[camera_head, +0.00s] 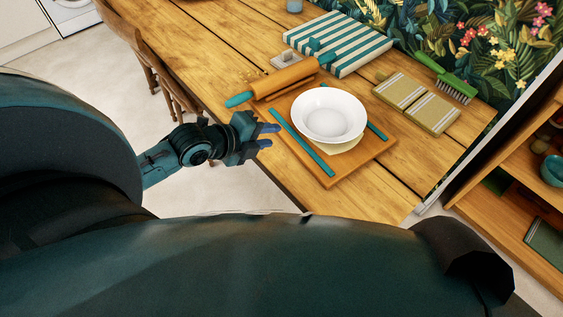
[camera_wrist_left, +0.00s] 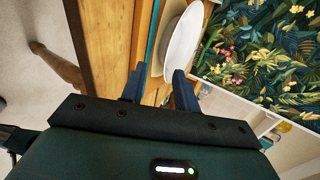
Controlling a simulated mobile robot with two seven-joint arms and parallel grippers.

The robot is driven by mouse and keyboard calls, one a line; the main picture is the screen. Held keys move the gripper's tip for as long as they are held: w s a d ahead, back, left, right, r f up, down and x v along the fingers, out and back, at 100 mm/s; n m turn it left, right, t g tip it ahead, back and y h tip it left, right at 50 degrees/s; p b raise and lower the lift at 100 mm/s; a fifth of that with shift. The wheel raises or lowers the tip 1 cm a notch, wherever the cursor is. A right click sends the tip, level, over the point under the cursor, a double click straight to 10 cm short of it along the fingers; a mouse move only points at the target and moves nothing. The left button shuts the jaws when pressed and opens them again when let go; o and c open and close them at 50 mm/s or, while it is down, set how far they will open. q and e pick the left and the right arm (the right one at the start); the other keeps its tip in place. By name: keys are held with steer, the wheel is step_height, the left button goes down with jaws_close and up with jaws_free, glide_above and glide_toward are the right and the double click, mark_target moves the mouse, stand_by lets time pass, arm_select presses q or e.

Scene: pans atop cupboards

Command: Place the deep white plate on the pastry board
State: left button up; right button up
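The deep white plate (camera_head: 329,114) sits upright on the wooden pastry board (camera_head: 322,171), over a pale yellowish round piece. Teal strips lie on the board on both sides of it. My left gripper (camera_head: 268,135) is open and empty, just left of the board's near-left edge and apart from the plate. In the left wrist view the plate (camera_wrist_left: 183,42) shows beyond the two spread fingers (camera_wrist_left: 155,85). My right gripper is not in view.
A rolling pin (camera_head: 285,78) with teal handles lies behind the plate. A striped cloth (camera_head: 338,42), woven mats (camera_head: 417,102) and a green brush (camera_head: 445,78) lie farther back. Chairs (camera_head: 165,75) stand at the left table edge. An open shelf (camera_head: 520,180) is at the right.

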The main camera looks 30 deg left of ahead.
arm_select(q)
steer(key=s+d+f+n, duration=0.7)
steer(key=s+d+n, duration=0.3)
steer(key=n, duration=0.9)
steer(key=d, duration=0.2)
steer(key=shift+s+d+f, duration=0.15)
steer(key=shift+s+d, duration=0.2)
steer(key=shift+s, duration=0.05)
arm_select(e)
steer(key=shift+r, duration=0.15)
arm_select(q)
steer(key=a+r+p, duration=0.1)
steer(key=p, duration=0.2)
steer(key=shift+s+a+r+n+y+p, duration=0.1)
steer(key=shift+s+n+y+p, duration=0.1)
steer(key=shift+n+y+p, duration=0.2)
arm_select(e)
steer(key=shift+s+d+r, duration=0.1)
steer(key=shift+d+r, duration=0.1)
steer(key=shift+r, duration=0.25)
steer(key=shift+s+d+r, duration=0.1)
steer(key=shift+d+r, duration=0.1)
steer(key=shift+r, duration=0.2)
